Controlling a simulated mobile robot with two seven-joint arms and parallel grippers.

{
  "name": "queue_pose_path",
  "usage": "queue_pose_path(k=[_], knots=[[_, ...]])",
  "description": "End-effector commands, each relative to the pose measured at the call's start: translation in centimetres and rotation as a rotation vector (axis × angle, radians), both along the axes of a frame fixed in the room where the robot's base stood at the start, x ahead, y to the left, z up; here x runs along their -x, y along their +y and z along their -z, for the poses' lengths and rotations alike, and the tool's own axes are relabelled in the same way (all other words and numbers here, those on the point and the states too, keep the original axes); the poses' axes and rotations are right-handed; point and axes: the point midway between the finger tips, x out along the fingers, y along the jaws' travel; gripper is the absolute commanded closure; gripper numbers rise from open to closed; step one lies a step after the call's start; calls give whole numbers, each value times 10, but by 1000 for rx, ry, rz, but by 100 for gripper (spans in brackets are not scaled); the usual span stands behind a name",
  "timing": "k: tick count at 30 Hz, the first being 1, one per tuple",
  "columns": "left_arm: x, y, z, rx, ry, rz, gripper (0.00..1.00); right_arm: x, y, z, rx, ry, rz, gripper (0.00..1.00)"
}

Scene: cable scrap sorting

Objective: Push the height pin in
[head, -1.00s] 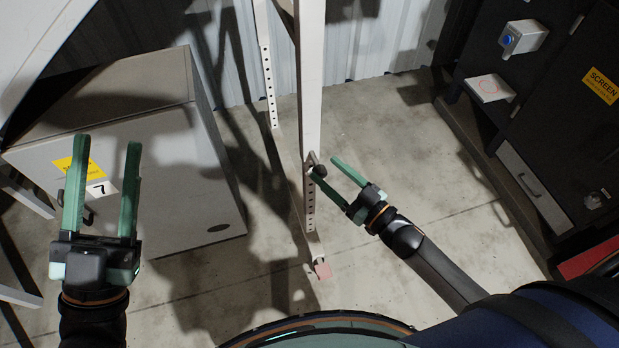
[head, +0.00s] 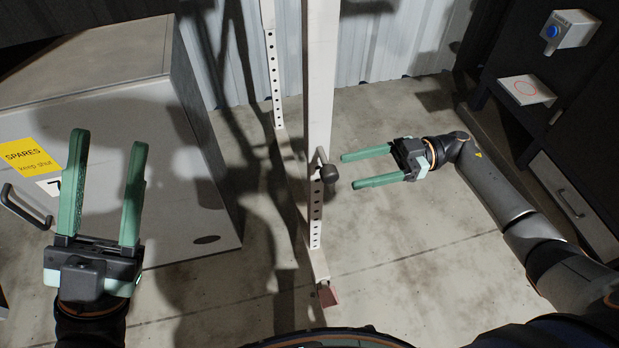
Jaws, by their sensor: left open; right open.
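The height pin (head: 330,174) has a dark round knob and sits at the white upright post (head: 319,90), above a row of holes in the post's lower part. A grey bar rises beside the knob. How deep the pin sits cannot be told. My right gripper (head: 348,171) is open and empty, just right of the knob, its fingers pointing left toward it. The fingertips look apart from the knob. My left gripper (head: 108,136) is open and empty at the left, pointing up the picture in front of a grey cabinet.
The grey cabinet (head: 180,215) with a yellow SPARES label (head: 28,161) and a handle stands at the left. A second perforated post (head: 273,75) is behind. A dark cabinet with a blue-button box (head: 570,30) and small shelf (head: 524,90) is at the right. The floor between is clear.

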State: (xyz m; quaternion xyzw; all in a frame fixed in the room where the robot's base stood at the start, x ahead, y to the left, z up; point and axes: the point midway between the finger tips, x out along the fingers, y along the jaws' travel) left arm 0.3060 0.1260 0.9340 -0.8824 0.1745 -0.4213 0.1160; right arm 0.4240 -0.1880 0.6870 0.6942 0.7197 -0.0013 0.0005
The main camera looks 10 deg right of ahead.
Motion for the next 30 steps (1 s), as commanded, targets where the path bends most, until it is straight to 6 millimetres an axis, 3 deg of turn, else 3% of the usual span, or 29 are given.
queue_pose_path(k=[9, 15, 27, 30], knots=[[0, 0, 6, 4, 5, 5, 50, 3, 67, 1, -6, -2, -1, 35], [-1, 0, 9, 8, 8, 9, 50, 3, 93, 1, -4, -2, 1, 35], [-1, 0, 10, 9, 10, 10, 50, 4, 102, 0, -2, -1, 2, 35], [-1, -1, 10, 9, 10, 10, 50, 4, 102, 0, -2, -1, 2, 44]])
